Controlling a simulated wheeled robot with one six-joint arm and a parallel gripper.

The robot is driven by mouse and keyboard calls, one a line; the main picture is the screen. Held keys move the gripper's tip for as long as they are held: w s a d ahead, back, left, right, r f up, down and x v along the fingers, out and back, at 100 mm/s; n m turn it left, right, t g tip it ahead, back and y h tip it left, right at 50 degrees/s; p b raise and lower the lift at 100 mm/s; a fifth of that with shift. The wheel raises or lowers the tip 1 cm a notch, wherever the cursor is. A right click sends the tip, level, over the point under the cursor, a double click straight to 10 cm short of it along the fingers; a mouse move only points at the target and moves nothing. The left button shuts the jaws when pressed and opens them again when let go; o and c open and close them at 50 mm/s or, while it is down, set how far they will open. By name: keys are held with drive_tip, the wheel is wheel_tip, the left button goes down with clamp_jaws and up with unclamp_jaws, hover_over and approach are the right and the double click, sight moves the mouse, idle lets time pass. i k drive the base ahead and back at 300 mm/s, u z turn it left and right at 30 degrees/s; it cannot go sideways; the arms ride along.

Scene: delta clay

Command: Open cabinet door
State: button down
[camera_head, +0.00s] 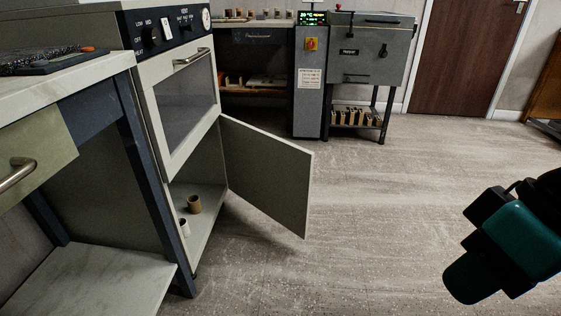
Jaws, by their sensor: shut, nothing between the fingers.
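The cabinet door (268,172) is a flat grey-green panel below the oven-like unit. It stands swung wide open, with its free edge out over the floor to the right. The open cabinet (207,203) shows a pale bottom with a brown cup (194,204) and a small white cup (184,227) on it. No handle shows on the visible side of the door. A teal and black part of my arm is at the lower right, well apart from the door. No gripper fingers can be made out.
Above the cabinet is a shut windowed door (186,95) with a bar handle. A bench (62,85) with a drawer stands at the left. A grey machine (361,50) stands at the back near a brown door (466,50). The floor (385,215) between is clear.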

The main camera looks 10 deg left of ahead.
sight(273, 174)
drive_tip(key=k, duration=0.9)
drive_tip(key=u, duration=0.85)
drive_tip(key=i, duration=1.9)
drive_tip(key=z, duration=0.75)
